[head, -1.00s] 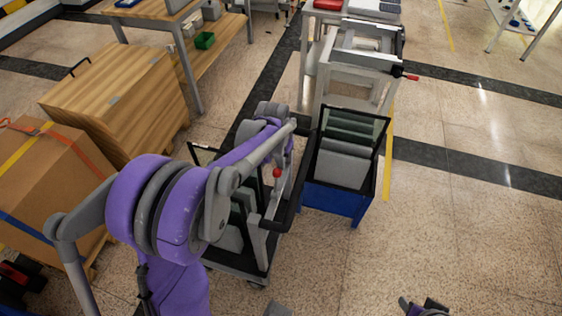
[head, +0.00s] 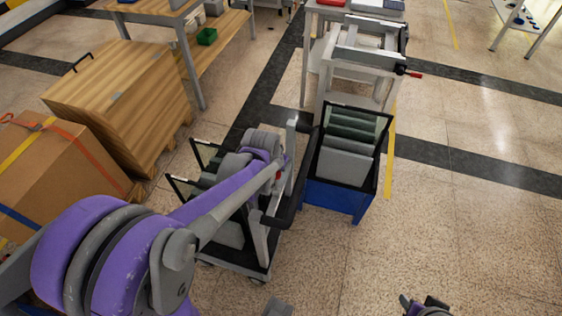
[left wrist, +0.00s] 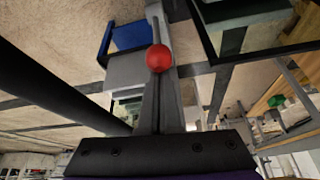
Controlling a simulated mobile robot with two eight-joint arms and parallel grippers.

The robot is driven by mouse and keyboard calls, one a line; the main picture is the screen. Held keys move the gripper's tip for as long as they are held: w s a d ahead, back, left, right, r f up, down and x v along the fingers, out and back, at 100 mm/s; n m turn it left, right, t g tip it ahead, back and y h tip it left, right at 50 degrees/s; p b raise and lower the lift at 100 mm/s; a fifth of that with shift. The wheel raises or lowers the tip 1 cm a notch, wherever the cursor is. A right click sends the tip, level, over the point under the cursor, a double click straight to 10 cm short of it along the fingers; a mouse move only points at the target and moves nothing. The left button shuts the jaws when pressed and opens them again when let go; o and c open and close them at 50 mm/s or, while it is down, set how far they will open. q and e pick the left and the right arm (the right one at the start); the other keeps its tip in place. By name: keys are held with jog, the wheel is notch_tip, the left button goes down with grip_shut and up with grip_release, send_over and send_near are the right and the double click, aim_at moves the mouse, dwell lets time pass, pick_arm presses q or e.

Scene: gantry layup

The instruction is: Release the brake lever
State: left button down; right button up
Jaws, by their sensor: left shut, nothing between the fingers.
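The brake lever's red ball knob (head: 278,175) shows beside a grey upright on the cart (head: 262,268), partly covered by my left arm. In the left wrist view the red knob (left wrist: 159,58) is large and just ahead of my left gripper (left wrist: 158,78). The gripper's grey fingers are together, with nothing between them. I cannot tell whether the fingertips touch the knob. Most of the lever's shaft is hidden. My right gripper (head: 425,306) is only partly in view at the bottom edge of the head view, and its jaws are unclear.
A blue-based bin (head: 335,200) with grey rolls stands close right of the cart. A wooden crate (head: 120,100) and a strapped cardboard box (head: 70,175) stand left. A grey stand (head: 365,60) is behind. The floor at right is clear.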

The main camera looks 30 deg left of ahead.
aim_at(277, 179)
pick_arm(q)
jog(key=shift+s+d+r+t, duration=0.1)
jog(key=shift+s+d+t, duration=0.05)
jog(key=shift+s+t, duration=0.45)
jog(key=shift+s+d+t, duration=0.15)
jog(key=shift+s+t, duration=0.25)
jog(key=shift+s, duration=0.25)
jog(key=shift+s+d+f, duration=0.1)
jog(key=shift+s+d, duration=0.05)
jog(key=shift+s, duration=0.35)
jog(key=shift+s+d+f, duration=0.1)
jog(key=shift+s, duration=0.4)
pick_arm(e)
jog(key=shift+f, duration=0.1)
pick_arm(q)
jog(key=shift+s+f, duration=0.1)
jog(key=shift+s, duration=0.05)
